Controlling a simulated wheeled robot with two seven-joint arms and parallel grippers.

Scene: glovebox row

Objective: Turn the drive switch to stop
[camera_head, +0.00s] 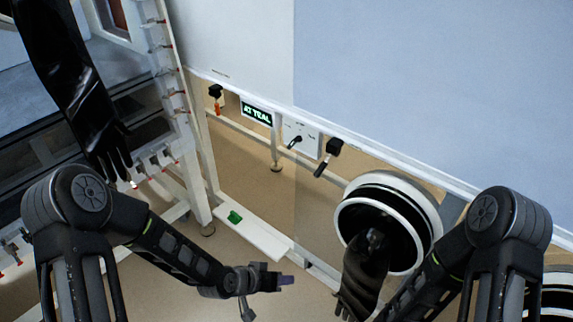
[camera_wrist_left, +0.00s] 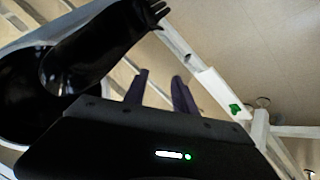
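A white switch plate (camera_head: 301,136) with a small black handle (camera_head: 295,141) is on the rail under the wall panel in the head view; its lettering is too small to read. My left gripper (camera_head: 287,281) is well below and apart from it. In the left wrist view its two purple fingers (camera_wrist_left: 160,92) stand apart with nothing between them. The switch is not seen in the wrist view. My right arm enters at the right; its gripper is out of the frame.
A round port (camera_head: 429,205) with a hanging black glove (camera_head: 365,268) is at right. A ledge (camera_head: 259,234) holds a green object (camera_head: 235,217).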

